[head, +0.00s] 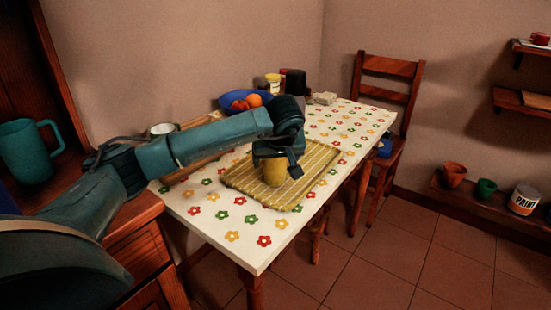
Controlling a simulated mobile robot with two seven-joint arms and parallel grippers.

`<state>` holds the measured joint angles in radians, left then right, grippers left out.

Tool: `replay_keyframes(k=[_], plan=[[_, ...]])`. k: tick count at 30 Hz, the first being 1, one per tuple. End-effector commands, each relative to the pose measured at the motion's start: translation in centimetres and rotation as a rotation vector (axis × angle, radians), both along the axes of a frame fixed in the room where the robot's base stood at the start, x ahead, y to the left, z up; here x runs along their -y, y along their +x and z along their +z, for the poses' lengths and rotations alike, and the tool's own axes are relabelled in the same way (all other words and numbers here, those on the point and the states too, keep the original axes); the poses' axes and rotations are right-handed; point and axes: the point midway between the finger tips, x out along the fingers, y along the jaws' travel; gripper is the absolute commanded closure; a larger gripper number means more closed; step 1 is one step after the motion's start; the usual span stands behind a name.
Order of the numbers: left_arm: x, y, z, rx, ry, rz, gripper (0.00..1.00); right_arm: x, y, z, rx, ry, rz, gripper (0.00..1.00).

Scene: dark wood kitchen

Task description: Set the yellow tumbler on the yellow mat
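The yellow tumbler (275,175) is upright over the yellow mat (240,180), a striped rectangle on the table. Its base appears to be at the mat's surface; whether it bears on it I cannot tell. My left gripper (277,165) reaches in from the left and points down over the tumbler, with a dark finger on each side of it. The gripper hides the tumbler's rim. Whether the fingers press on the tumbler or stand slightly apart cannot be made out. My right gripper is not in view.
The white table (215,220) has a flower pattern. A blue bowl of fruit (246,100), a yellow-lidded jar (273,83) and dark containers stand at the back. A white cup (163,130) is behind my arm. A teal mug (30,150) is at left. The table's front corner is clear.

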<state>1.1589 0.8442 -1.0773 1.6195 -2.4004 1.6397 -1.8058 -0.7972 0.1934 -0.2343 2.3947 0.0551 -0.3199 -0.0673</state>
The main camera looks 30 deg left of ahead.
Motion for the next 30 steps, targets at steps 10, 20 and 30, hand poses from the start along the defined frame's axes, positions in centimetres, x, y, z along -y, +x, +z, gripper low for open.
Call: replay_keyframes(k=[10,20,30], plan=[[0.0,0.0,0.3,0.001,0.0,0.001,0.2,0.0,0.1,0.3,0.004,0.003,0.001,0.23],[2.0,-2.1,5.3,0.005,0.0,-0.004,0.2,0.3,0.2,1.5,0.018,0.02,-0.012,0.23],[4.1,-4.5,9.9,0.002,0.0,-0.002,0.2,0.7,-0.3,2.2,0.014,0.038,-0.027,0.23]])
